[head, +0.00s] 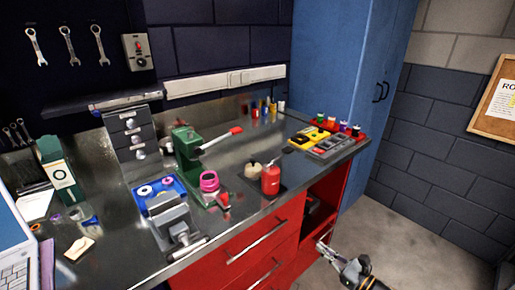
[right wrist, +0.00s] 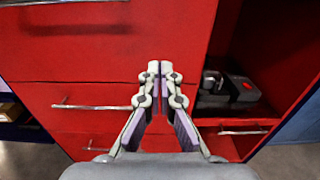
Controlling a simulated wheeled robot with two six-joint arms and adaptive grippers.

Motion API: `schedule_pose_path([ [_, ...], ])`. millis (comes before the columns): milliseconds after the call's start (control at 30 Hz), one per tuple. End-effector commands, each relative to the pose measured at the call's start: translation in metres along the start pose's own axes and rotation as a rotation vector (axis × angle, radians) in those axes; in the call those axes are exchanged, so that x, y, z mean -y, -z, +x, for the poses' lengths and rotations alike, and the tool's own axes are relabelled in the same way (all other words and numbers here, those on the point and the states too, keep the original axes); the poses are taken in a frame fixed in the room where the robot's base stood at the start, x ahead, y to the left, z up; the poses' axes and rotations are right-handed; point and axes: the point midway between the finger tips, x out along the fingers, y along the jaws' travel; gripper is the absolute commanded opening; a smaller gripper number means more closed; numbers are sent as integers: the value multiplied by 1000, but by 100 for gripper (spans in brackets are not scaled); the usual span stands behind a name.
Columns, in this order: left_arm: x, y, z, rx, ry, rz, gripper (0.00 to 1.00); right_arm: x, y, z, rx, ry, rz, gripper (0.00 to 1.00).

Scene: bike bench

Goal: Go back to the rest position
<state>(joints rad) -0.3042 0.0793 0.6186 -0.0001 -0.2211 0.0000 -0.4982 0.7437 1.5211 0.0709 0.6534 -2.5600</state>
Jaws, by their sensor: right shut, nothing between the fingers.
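My right gripper (head: 325,245) is at the lower right of the head view, in front of the red cabinet (head: 252,240), by its open compartment. In the right wrist view the gripper (right wrist: 154,68) has its fingers together with nothing between them. The red drawer fronts (right wrist: 100,60) fill much of that view behind the fingers; I cannot tell whether the fingertips touch them. My left gripper is not in view.
The steel bench (head: 130,215) carries a green press (head: 187,150), a vise (head: 175,225), a red bottle (head: 271,180) and a yellow case (head: 308,138). A dark object (right wrist: 235,90) sits in the open compartment. A blue cabinet (head: 335,70) stands behind. Floor (head: 400,235) at the right is clear.

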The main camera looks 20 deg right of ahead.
Motion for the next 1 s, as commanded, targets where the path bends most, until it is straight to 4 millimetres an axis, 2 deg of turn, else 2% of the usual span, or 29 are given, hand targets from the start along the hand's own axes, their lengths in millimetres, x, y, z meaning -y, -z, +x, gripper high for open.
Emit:
schedule_pose_path([
  [67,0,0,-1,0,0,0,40,1,2,-1,-5,6,12,0],
  [167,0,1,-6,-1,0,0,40,12,21,-8,-52,71,147,0],
  [267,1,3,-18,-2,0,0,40,31,69,-31,-140,239,479,0],
  [300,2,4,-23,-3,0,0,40,36,95,-45,-172,334,655,0],
  [367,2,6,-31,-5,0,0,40,38,137,-70,-204,497,931,0],
  [433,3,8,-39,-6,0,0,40,28,186,-103,-211,702,1248,0],
  [533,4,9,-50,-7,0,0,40,-6,249,-153,-162,1026,1671,0],
  [600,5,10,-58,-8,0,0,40,-43,286,-188,-83,1274,1930,0],
  [700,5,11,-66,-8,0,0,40,-103,323,-232,76,1618,2199,0],
  [833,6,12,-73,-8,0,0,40,-169,347,-273,298,1975,2365,0],
  [867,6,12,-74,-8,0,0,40,-180,350,-279,-341,-2022,-2368,0],
  [900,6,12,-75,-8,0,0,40,-193,352,-286,-376,-2009,-2294,0],
  [1000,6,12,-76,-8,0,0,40,-210,356,-296,-430,-1991,-2187,0],
])
